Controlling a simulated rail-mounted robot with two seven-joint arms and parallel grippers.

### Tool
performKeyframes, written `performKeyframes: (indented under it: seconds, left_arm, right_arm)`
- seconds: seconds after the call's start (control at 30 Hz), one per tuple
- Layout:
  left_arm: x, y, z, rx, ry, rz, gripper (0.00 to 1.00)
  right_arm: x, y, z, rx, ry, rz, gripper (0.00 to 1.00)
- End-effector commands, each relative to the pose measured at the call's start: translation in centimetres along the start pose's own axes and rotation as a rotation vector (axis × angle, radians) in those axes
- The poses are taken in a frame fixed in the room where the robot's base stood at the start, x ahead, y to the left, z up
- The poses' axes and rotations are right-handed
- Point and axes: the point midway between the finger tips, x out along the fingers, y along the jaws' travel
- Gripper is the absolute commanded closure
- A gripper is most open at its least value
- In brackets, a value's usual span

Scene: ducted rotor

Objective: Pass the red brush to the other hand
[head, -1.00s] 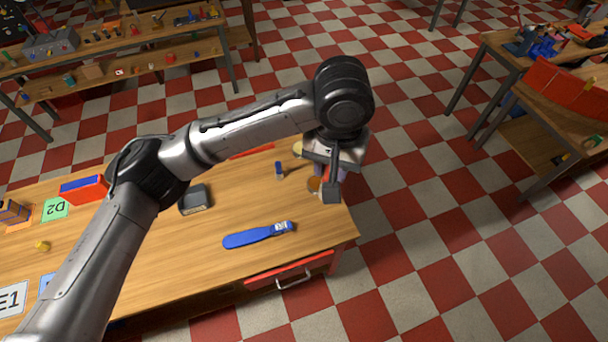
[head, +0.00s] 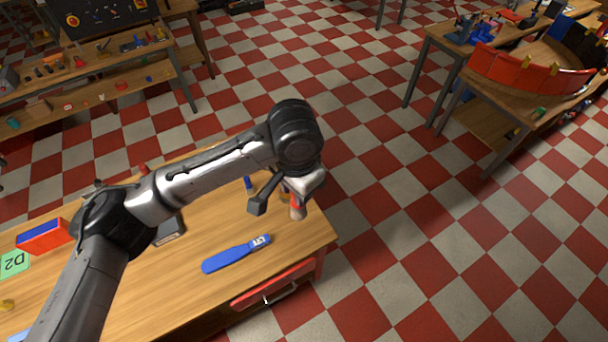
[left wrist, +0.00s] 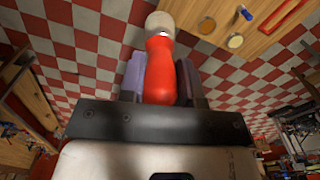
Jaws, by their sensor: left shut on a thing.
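The red brush (left wrist: 160,65) has a red handle and a pale, rounded end. The gripper and arm hide part of the brush there. My right gripper is in neither view.
Another table (head: 455,55) with red curved panels (head: 520,75) stands at right. Checkered floor between is open.

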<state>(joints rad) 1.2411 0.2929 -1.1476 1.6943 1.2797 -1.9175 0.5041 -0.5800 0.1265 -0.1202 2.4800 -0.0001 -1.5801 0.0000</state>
Motion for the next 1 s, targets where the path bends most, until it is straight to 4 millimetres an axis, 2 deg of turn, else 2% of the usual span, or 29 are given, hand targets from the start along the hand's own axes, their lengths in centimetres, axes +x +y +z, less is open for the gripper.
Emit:
performKeyframes:
  seconds: [0.3,0.5,0.73,1.0]
  left_arm:
    - [3.0,-0.4,1.7,0.409,0.000,0.000,0.93]
    - [4.3,-0.6,2.4,0.592,0.001,0.001,0.93]
    - [5.1,-0.7,2.8,0.700,0.001,0.000,0.93]
    - [5.2,-0.7,2.9,0.724,0.001,-0.001,0.93]
  right_arm:
    - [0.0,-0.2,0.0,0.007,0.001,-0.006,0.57]
    - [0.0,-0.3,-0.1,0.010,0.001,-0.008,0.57]
    - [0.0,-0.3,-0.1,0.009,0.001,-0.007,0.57]
    - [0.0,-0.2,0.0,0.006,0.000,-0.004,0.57]
